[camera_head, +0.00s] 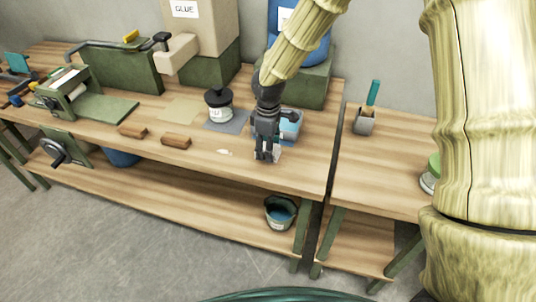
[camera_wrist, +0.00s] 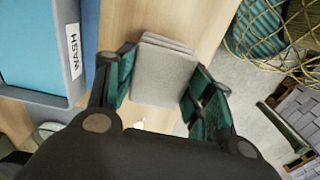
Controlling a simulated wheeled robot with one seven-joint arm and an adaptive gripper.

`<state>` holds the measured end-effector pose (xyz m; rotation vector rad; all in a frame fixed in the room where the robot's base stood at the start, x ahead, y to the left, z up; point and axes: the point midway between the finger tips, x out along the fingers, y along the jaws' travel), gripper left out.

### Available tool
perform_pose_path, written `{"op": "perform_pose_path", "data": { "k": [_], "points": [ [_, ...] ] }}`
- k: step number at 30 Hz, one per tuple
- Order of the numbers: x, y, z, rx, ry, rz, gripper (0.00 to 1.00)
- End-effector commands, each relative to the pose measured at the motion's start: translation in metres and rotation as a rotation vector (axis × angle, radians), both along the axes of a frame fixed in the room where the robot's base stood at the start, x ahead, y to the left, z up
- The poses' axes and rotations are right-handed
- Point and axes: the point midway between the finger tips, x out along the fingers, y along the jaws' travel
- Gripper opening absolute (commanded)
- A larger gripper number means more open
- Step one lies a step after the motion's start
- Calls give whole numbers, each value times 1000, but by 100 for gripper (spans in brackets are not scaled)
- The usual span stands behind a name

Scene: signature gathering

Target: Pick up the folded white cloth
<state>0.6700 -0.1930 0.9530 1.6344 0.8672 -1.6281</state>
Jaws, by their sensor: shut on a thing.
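The folded white cloth (camera_wrist: 163,75) looks pale grey in the wrist view and lies between the two green-padded fingers of my gripper (camera_wrist: 160,92). In the head view, my gripper (camera_head: 267,156) points down at the right front of the wooden workbench (camera_head: 240,170). Only a small pale edge of the cloth (camera_head: 277,154) shows there beside the fingers. My gripper is shut on the cloth. I cannot tell whether the cloth still touches the bench top.
A blue tray labelled WASH (camera_wrist: 45,45) stands close beside my gripper; it also shows in the head view (camera_head: 291,126). A black-lidded jar (camera_head: 219,106) and brown blocks (camera_head: 176,141) are to the left. A bucket (camera_head: 280,213) sits on the lower shelf.

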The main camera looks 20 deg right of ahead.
Motion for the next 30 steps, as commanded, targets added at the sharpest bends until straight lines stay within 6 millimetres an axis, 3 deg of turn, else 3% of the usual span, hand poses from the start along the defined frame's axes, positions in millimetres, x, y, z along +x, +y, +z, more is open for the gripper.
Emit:
{"op": "perform_pose_path", "data": {
  "k": [18,30],
  "points": [
    [-117,-51,8,-1,3,-1,26],
    [-145,-64,12,-1,3,-1,26]
  ]
}}
